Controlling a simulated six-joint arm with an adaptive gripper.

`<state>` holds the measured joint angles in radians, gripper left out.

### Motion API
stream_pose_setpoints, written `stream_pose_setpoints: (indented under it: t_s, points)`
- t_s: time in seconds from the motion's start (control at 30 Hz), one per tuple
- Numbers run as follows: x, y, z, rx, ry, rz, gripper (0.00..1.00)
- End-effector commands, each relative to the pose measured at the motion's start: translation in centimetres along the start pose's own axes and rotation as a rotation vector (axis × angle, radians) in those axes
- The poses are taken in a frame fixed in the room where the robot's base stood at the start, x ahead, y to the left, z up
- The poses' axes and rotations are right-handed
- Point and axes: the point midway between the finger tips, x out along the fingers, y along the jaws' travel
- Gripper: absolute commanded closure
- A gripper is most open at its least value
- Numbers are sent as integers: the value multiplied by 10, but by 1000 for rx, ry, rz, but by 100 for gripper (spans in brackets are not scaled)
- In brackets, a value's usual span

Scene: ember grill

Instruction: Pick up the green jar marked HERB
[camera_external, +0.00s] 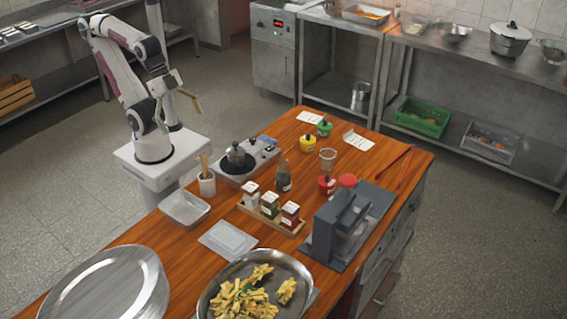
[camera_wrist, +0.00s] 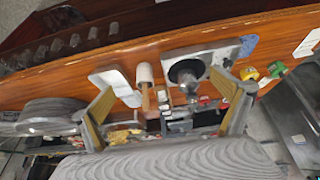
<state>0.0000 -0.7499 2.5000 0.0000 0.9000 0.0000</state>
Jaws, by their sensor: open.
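A small jar with dark green contents and a pale label (camera_external: 269,205) stands in the middle of a wooden rack (camera_external: 247,212), between a whitish jar (camera_external: 251,193) and a red jar (camera_external: 290,215). Its lettering is too small to read. A separate bright green pot with a dark knob (camera_external: 324,129) stands at the table's back; it also shows in the wrist view (camera_wrist: 276,70). My gripper (camera_external: 188,97) is raised at the left, well away from the jars. In the wrist view its yellowish fingers are spread and empty (camera_wrist: 165,88). The rack jars are not clear there.
A burner with a moka pot (camera_external: 236,156), a utensil cup (camera_external: 206,183) and a dark bottle (camera_external: 284,177) stand near the rack. A grey machine (camera_external: 338,228) is at its right. Yellow (camera_external: 307,144) and red (camera_external: 326,186) pots stand farther back.

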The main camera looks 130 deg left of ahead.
Motion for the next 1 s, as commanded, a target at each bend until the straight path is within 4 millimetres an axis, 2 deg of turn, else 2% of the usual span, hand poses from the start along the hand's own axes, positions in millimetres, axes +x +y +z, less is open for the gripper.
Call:
stream_pose_setpoints:
  t_s: [0.27,0.4,0.43,0.8,1.0]
  points:
    - [0,0,0,0,0,0,0]
    - [0,0,0,0,0,0,36]
    - [0,0,0,0,0,0,38]
    - [0,0,-1,-2,1,1,38]
    - [6,0,-16,-19,19,8,38]
